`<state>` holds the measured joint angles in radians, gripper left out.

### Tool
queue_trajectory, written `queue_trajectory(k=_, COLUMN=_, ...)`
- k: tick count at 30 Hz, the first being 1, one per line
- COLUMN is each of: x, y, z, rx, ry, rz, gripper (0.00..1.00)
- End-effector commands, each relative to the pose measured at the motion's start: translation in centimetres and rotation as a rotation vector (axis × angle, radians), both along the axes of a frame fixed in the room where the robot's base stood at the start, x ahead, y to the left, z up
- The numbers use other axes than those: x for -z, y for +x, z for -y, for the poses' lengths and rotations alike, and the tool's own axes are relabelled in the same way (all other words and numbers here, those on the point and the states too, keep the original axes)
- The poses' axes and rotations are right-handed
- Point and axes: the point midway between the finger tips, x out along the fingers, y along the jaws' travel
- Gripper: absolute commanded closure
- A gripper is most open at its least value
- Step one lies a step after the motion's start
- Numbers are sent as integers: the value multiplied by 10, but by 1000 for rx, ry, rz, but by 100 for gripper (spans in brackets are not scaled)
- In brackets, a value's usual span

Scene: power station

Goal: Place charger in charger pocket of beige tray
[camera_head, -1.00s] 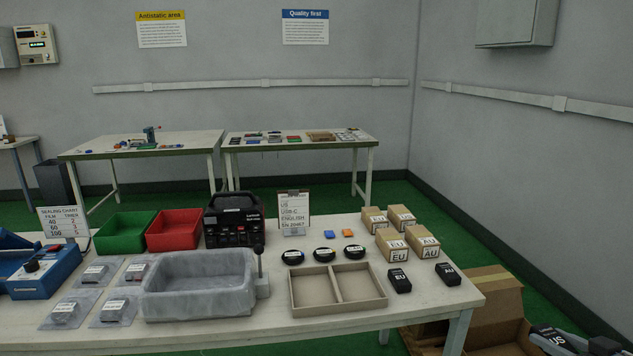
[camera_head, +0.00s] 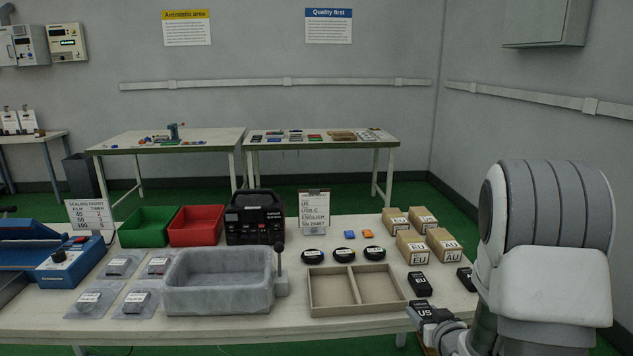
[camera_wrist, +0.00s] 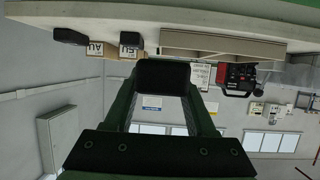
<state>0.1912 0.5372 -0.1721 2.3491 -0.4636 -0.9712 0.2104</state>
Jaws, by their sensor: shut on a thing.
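My gripper (camera_head: 440,326) is shut on a black charger marked US (camera_head: 423,312), at the front right of the table, beside its front edge. In the wrist view the charger (camera_wrist: 160,74) shows as a dark block between the fingers. The beige tray (camera_head: 360,308) lies left of it on the table. It has two compartments, both empty. It also shows upside down at the top of the wrist view (camera_wrist: 220,46). A black EU charger (camera_head: 420,284) stands right of the tray. An AU charger (camera_head: 466,277) is partly hidden by my arm.
Several small boxes (camera_head: 412,247) stand behind the chargers. Black round items (camera_head: 344,255), two small blocks (camera_head: 350,234) and a sign (camera_head: 314,208) are behind the tray. A grey stone-like basin (camera_head: 218,299) with a lever is close to its left. The space above the tray is clear.

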Motion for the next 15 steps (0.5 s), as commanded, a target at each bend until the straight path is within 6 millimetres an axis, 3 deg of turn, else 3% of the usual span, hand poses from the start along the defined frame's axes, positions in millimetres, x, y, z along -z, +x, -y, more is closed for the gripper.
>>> queue_trajectory(k=1, x=6, y=1, z=-20, rx=-6, ry=2, rz=-2, gripper=100)
queue_trajectory(k=6, x=23, y=-3, z=-65, rx=11, ry=1, rz=-2, gripper=100)
queue_trajectory(k=13, x=41, y=-18, z=-108, rx=26, ry=0, rz=-1, gripper=100)
queue_trajectory(k=14, x=41, y=-19, z=-111, rx=30, ry=-1, rz=0, gripper=100)
queue_trajectory(k=15, x=26, y=-18, z=-107, rx=34, ry=-1, rz=4, gripper=100)
